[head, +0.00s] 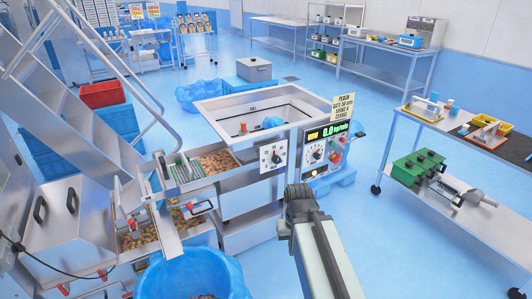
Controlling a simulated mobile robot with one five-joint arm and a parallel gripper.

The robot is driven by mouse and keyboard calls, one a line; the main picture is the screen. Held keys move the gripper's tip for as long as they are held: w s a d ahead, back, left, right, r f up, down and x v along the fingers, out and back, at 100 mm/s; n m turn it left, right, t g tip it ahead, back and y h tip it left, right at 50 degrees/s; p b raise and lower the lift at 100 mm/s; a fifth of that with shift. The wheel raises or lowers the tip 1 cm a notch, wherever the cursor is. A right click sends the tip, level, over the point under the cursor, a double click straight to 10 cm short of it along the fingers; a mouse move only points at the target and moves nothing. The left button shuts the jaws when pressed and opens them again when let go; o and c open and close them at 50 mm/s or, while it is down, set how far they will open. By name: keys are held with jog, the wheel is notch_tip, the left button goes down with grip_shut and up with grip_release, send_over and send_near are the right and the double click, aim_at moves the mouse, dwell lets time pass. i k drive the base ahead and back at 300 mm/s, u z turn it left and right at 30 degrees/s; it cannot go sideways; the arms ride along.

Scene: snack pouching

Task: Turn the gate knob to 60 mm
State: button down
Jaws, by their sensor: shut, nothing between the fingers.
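Two dials with dark pointers show on the front of the steel hopper machine in the head view. The other dial knob (316,154) is on the control panel (327,154), under a green display reading 0.0 kg/min. The marks are too small to read exactly, so I cannot read either setting. My gripper (301,191) is shut and empty, in front of and below the panel, apart from both knobs. My arm hides part of the floor below.
The hopper (212,106) stands behind the dials, with a yellow notice (343,107) by the panel. A blue-lined bin (190,272) is at the lower left, near snack-filled trays. A steel table (452,124) with tools is at the right. Blue floor between is clear.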

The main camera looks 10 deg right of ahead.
aim_at(276, 158)
jog(key=z, duration=0.05)
jog(key=i, duration=1.25)
jog(key=k, duration=0.5)
jog(key=u, duration=2.75)
jog(key=k, duration=1.25)
jog(key=z, duration=0.4)
